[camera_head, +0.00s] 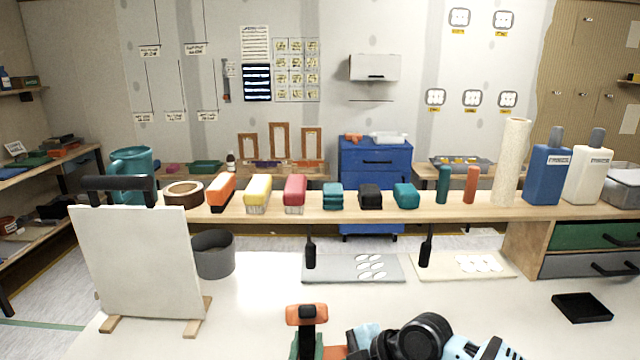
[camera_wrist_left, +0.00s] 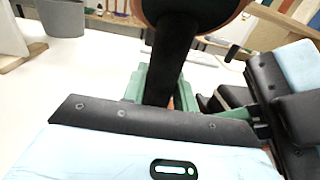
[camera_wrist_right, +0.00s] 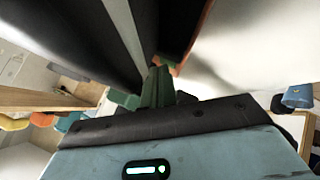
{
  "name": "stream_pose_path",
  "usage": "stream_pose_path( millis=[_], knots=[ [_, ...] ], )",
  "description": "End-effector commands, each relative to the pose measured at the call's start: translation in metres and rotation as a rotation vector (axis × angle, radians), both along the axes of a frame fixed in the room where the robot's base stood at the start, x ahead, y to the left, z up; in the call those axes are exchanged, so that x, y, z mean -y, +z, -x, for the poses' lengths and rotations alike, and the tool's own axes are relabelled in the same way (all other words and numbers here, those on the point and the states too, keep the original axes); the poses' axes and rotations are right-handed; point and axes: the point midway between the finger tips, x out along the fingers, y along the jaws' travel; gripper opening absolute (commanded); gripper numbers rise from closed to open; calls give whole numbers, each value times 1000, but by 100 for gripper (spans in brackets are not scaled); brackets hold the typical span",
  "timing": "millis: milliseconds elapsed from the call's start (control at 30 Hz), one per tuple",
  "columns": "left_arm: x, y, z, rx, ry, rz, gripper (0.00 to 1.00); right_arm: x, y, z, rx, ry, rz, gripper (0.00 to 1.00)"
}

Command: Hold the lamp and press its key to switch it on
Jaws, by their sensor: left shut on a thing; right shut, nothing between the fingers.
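The lamp (camera_head: 306,314), orange with a black middle part, stands upright at the bottom centre of the head view. My left gripper (camera_head: 307,346), with green fingers, is shut on it. In the left wrist view the lamp's black stem (camera_wrist_left: 165,62) runs up between the fingers to a wider orange-rimmed part. My right gripper (camera_wrist_right: 156,92) is shut and empty, close to the lamp. In the right wrist view the lamp's dark body and orange edge (camera_wrist_right: 196,45) lie just beyond its fingertips. The key is hidden, and I cannot tell whether the lamp is lit.
A wooden shelf (camera_head: 330,213) with brushes, blocks and bottles spans the back of the white table. A white board stand (camera_head: 137,262) is at left, a grey bin (camera_head: 213,256) beside it. A black tray (camera_head: 581,307) lies at right. The table's left front is clear.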

Motion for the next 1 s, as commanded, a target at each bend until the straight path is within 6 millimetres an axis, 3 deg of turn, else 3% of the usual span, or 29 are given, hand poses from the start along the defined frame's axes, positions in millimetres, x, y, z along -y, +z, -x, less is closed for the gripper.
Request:
stream_pose_path(
  millis=[33, 567, 1000],
  knots=[
    [-1, -8, 1, -14, 2, -3, 0, 0, -1, 0, 0, 0, 0, 0],
    [-1, -8, 1, -14, 2, -3, 0, 0, -2, 0, -1, 0, 0, 0],
    [-1, -8, 1, -14, 2, -3, 0, 0, 8, 0, -2, 0, 1, 0]
  ],
)
